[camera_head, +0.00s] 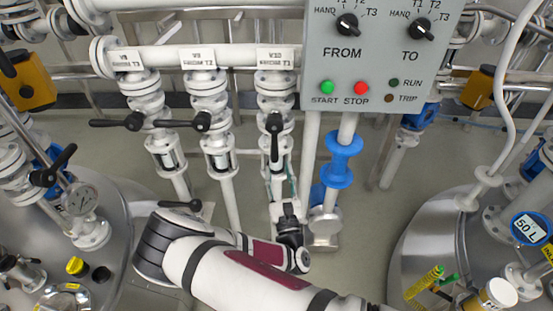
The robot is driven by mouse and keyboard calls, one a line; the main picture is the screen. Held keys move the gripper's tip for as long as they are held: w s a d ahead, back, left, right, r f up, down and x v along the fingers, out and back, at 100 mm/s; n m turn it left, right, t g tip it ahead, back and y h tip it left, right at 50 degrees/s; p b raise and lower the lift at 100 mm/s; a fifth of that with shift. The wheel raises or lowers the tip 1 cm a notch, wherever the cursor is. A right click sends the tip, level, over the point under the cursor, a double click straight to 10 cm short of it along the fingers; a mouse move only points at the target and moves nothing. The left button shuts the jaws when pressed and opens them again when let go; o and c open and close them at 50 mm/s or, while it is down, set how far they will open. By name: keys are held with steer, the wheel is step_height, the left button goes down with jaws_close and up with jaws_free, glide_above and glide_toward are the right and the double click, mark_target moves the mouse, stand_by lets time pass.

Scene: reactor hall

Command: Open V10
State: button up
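Three white valves hang from a horizontal pipe, each under a small label whose print is too small to read surely, so I cannot tell which is V10. The left valve's black handle (116,123) and the middle valve's black handle (186,123) point left, across their pipes. The right valve's black handle (275,138) points down, along its pipe. My gripper (289,215) is low, below the right valve's handle and apart from it, in front of that pipe's lower end. Its fingers are small and dark, and I cannot tell whether they are open.
A grey control panel (385,70) with FROM and TO knobs hangs right of the valves. A blue fitting (341,160) stands on the pipe below it. Steel vessels stand left (105,225) and right (420,245). The left vessel carries a gauge (80,199) and another black handle (53,167).

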steer(key=v, duration=0.5)
stand_by(0.4)
